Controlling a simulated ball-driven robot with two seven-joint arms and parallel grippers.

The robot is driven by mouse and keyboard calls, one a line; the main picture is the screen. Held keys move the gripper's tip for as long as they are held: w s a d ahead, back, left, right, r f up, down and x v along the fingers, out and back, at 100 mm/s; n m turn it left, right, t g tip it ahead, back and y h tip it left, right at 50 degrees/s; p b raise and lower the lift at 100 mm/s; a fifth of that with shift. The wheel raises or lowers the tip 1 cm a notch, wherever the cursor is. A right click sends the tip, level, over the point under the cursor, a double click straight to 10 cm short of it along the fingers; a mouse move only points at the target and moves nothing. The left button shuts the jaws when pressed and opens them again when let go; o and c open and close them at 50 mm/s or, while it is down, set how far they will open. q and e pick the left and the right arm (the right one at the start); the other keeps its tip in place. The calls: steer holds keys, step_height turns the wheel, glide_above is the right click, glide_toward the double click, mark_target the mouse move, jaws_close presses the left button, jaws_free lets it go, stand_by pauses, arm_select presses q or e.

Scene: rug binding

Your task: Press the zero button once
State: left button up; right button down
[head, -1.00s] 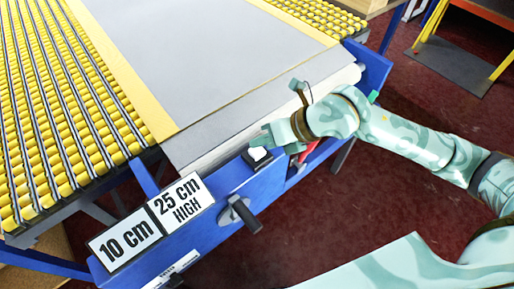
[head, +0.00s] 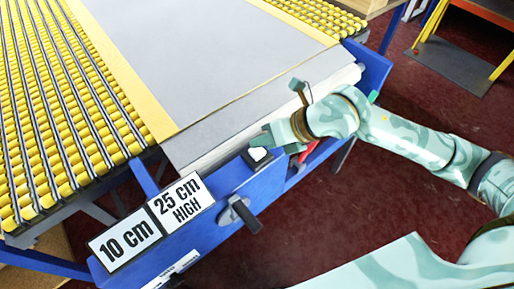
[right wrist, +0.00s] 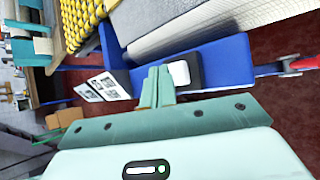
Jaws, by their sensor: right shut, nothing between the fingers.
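The white button (head: 258,154) sits on a small black box (head: 250,163) on the blue side rail of the machine. In the right wrist view the white button (right wrist: 179,73) shows on its dark box, just right of my fingertips. My right gripper (head: 264,141) is shut and empty, with its fingers together. In the head view it is right at the button's upper edge; I cannot tell whether it touches. In the right wrist view the shut fingers (right wrist: 158,72) overlap the left side of the box. My left gripper does not show clearly in either view.
A black knob (head: 243,214) sticks out of the blue rail (head: 225,232) below the box. A red handle (head: 308,151) is beside my right wrist. Signs reading 10 cm (head: 125,240) and 25 cm (head: 181,200) are on the rail. A grey rug (head: 215,60) lies above.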

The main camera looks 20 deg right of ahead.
mark_target(262, 152)
steer(key=shift+f, duration=0.1)
stand_by(0.3)
steer(key=shift+f, duration=0.3)
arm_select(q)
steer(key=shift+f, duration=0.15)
arm_select(e)
steer(key=shift+f, duration=0.65)
stand_by(0.6)
steer(key=shift+r, duration=0.1)
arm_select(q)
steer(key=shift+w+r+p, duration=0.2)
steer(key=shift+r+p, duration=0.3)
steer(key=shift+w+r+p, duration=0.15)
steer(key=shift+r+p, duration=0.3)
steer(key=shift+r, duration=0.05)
arm_select(e)
steer(key=shift+r, duration=1)
step_height(262, 152, up, 5)
steer(key=p, duration=0.4)
steer(key=shift+r+p, duration=0.1)
steer(key=shift+p, duration=0.2)
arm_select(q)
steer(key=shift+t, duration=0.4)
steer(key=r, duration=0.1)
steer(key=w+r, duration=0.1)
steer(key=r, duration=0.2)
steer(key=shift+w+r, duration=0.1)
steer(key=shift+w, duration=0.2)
